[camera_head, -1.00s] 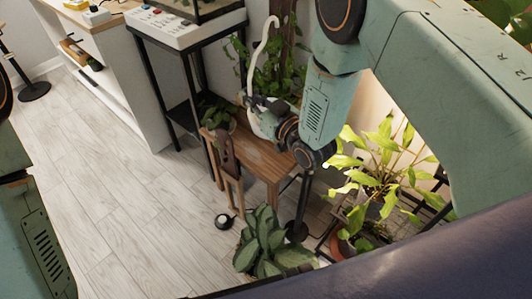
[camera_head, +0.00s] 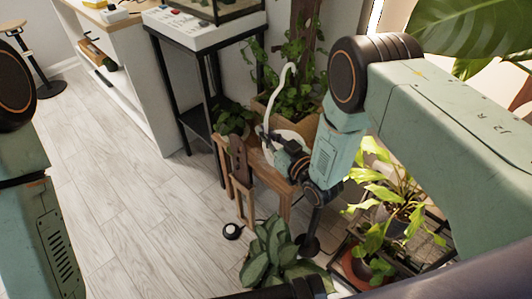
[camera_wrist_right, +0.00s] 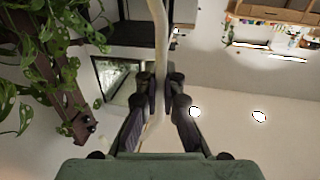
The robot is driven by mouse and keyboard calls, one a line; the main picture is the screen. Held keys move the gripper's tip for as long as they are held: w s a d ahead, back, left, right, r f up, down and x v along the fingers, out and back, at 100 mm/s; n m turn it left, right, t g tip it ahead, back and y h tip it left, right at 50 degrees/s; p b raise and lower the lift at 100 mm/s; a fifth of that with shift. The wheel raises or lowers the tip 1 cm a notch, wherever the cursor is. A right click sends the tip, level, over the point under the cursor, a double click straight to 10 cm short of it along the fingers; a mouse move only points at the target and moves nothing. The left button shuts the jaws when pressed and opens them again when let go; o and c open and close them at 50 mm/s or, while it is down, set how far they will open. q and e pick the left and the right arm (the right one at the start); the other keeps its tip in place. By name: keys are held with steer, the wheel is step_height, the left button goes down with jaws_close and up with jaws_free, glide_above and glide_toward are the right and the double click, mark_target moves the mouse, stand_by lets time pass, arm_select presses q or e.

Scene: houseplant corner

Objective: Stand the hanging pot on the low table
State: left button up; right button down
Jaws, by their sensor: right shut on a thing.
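The hanging pot (camera_head: 288,133) is white and round, with a long pale curved hanger (camera_head: 287,76) rising above it. In the head view it is over or on the wooden low table (camera_head: 257,169); my gripper and arm hide its base, so I cannot tell if it touches. My right gripper (camera_head: 270,142) is at the pot's near side. In the right wrist view the right gripper (camera_wrist_right: 161,87) is shut on the pale hanger (camera_wrist_right: 160,40), which runs up between its fingers. My left arm is at the left edge of the head view; its gripper is out of view.
A small leafy plant (camera_head: 233,117) stands at the table's far left. A climbing plant (camera_head: 280,98) is behind the pot. A broad-leaved plant (camera_head: 273,252) stands in front, and a bright leafy plant (camera_head: 395,200) at right. Open wooden floor (camera_head: 130,210) lies left.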

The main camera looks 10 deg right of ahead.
mark_target(267, 151)
step_height(267, 151, down, 2)
steer(key=shift+w+f, duration=0.1)
steer(key=shift+w, duration=0.05)
step_height(267, 151, down, 4)
steer(key=shift+r+b, duration=0.25)
steer(key=shift+b, duration=0.75)
steer(key=shift+f, duration=0.25)
steer(key=c, duration=1.5)
jaws_free()
steer(key=shift+f, duration=0.1)
